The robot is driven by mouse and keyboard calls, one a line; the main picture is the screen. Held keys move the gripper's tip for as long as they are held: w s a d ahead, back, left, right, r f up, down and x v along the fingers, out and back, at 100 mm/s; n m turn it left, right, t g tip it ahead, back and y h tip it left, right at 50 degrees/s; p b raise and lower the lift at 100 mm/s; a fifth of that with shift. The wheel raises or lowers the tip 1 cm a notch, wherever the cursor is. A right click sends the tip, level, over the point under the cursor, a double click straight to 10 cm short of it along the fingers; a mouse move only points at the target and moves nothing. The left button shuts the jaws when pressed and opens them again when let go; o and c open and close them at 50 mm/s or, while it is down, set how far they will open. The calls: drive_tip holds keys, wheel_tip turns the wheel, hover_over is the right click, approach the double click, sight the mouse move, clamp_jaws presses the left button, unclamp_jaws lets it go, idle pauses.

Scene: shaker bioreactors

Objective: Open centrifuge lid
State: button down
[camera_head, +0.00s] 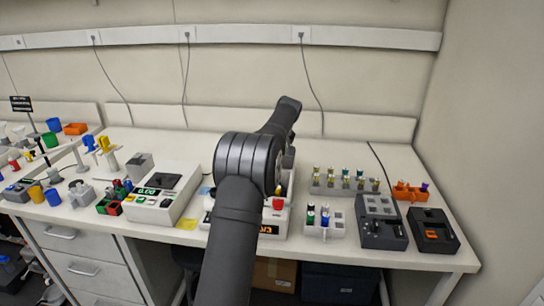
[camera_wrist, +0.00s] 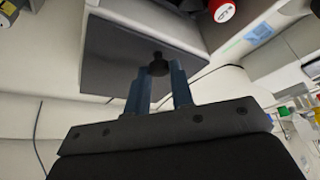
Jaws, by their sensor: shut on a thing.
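The centrifuge (camera_head: 277,219) is a white box with a red button and orange digits, mostly hidden behind my arm in the head view. In the wrist view its dark grey lid (camera_wrist: 105,62) fills the upper middle, with a white edge beside it. A small black knob (camera_wrist: 158,62) stands on the lid. My gripper (camera_wrist: 158,82) has its two blue fingers on either side of the knob and is shut on it. In the head view my arm hides the fingers and the lid, so I cannot tell the lid's angle there.
A white device with a green display (camera_head: 160,198) stands to the left. To the right are a rack of vials (camera_head: 345,181), a smaller tube rack (camera_head: 325,226) and a dark grey device (camera_head: 381,225). The wall rail (camera_head: 240,34) runs behind the bench.

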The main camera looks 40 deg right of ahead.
drive_tip(key=c, duration=1.3)
unclamp_jaws()
drive_tip(key=shift+o, duration=0.2)
drive_tip(key=v, duration=1.7)
drive_tip(key=shift+s+r, duration=0.15)
drive_tip(key=x, duration=1.7)
drive_tip(key=shift+f, duration=0.2)
